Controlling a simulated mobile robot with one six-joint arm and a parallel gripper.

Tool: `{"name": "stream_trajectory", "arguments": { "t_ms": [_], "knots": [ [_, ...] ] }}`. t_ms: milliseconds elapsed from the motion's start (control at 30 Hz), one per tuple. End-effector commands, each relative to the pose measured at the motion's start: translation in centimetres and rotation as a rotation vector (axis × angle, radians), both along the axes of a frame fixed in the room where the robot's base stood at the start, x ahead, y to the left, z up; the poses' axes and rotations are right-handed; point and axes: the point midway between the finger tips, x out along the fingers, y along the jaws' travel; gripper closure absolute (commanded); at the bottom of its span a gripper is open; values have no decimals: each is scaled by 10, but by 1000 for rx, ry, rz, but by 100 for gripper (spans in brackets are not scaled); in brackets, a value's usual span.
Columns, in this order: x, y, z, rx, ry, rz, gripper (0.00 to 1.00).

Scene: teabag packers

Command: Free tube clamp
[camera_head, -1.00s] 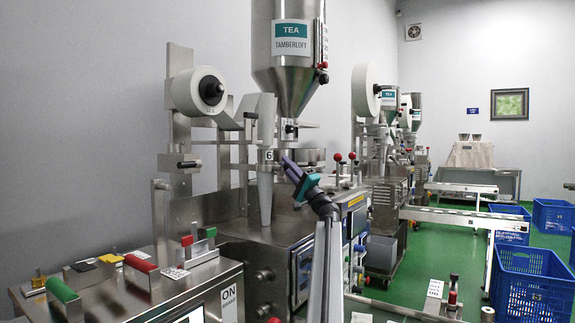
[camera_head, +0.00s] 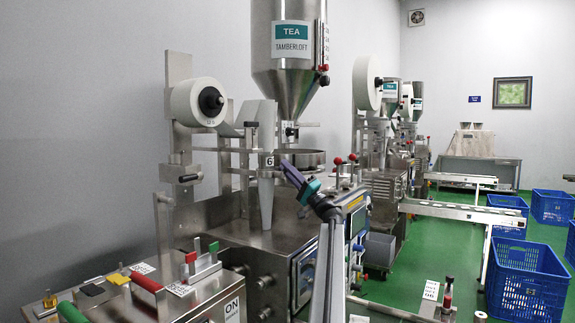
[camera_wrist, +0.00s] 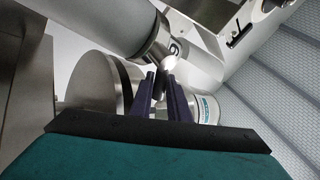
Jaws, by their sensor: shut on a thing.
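A pale tapered tube (camera_head: 266,198) hangs below the steel tea hopper (camera_head: 288,85) on the nearest machine. A small plate marked 6 (camera_head: 269,161) sits at the tube's upper part. My gripper (camera_head: 285,164) reaches up to the right of this plate, with purple fingers and a teal body. In the wrist view my gripper (camera_wrist: 163,84) is shut on a small dark piece (camera_wrist: 160,86), just below the bright metal end (camera_wrist: 156,42) of a large grey cylinder. I cannot tell whether this piece is the clamp's handle; the clamp itself is not clearly seen.
A white film roll (camera_head: 193,102) stands left of the tube. A round steel pan (camera_head: 306,158) is close behind my gripper. Red-knobbed levers (camera_head: 345,170) stand to the right. Blue crates (camera_head: 524,284) and green floor (camera_head: 420,252) lie further right.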

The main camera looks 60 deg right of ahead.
Motion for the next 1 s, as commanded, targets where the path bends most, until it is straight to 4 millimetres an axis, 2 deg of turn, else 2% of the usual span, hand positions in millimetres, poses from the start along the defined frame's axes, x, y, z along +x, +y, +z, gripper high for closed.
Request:
{"name": "stream_trajectory", "arguments": {
  "t_ms": [667,700,800,1000],
  "knots": [
    [0,2,-1,-30,2,2,100],
    [0,2,-1,-30,2,2,81],
    [0,2,0,-28,2,1,66],
    [0,1,0,-27,1,1,66]
  ]
}}
